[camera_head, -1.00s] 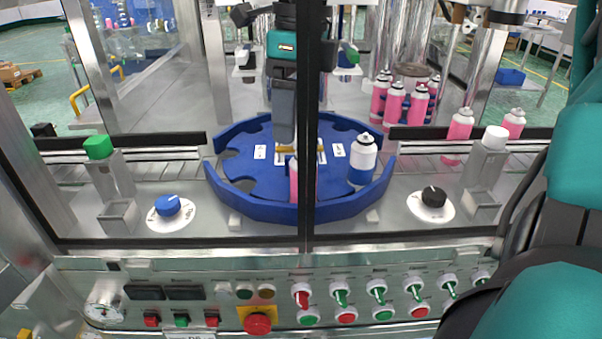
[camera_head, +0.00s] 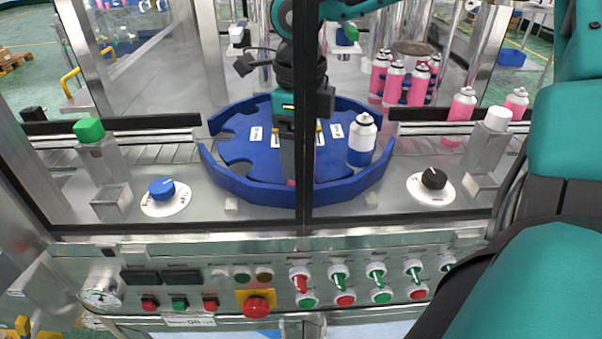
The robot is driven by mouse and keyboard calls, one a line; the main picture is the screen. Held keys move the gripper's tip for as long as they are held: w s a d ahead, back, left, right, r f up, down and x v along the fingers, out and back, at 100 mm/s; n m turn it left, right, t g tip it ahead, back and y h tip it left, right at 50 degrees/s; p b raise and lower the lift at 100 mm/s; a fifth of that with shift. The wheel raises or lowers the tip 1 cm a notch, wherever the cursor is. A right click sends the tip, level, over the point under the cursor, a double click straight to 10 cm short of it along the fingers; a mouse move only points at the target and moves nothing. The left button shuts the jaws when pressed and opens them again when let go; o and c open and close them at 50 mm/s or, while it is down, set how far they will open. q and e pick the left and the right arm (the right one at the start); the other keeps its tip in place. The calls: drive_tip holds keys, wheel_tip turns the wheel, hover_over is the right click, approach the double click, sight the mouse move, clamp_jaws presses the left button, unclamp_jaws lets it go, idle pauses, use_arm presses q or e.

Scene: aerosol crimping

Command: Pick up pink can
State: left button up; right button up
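The blue round carousel (camera_head: 240,178) sits behind the machine's front window. A pink can (camera_head: 291,183) at its front is almost wholly hidden, with only a sliver of pink showing at the lower end of my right gripper (camera_head: 290,172). That gripper points down over the carousel, its arm coming from the upper right. Its fingers overlap in this view and the window post partly covers them, so I cannot tell whether they are open or touching the can. A white and blue can (camera_head: 362,142) stands upright in a carousel slot on the right. My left gripper is out of view.
Several pink cans (camera_head: 394,82) stand at the back right, and two more (camera_head: 461,106) (camera_head: 515,103) are near the right conveyor. A dark vertical post (camera_head: 306,150) crosses the window's middle. A control panel (camera_head: 220,290) with knobs and a red emergency button (camera_head: 257,307) lies in front.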

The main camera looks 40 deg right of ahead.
wheel_tip(320, 180, down, 2)
drive_tip(key=shift+f, duration=0.1)
drive_tip(key=c, duration=1.1)
wheel_tip(320, 180, up, 20)
drive_tip(key=shift+r+p, duration=0.1)
drive_tip(key=shift+p, duration=0.6)
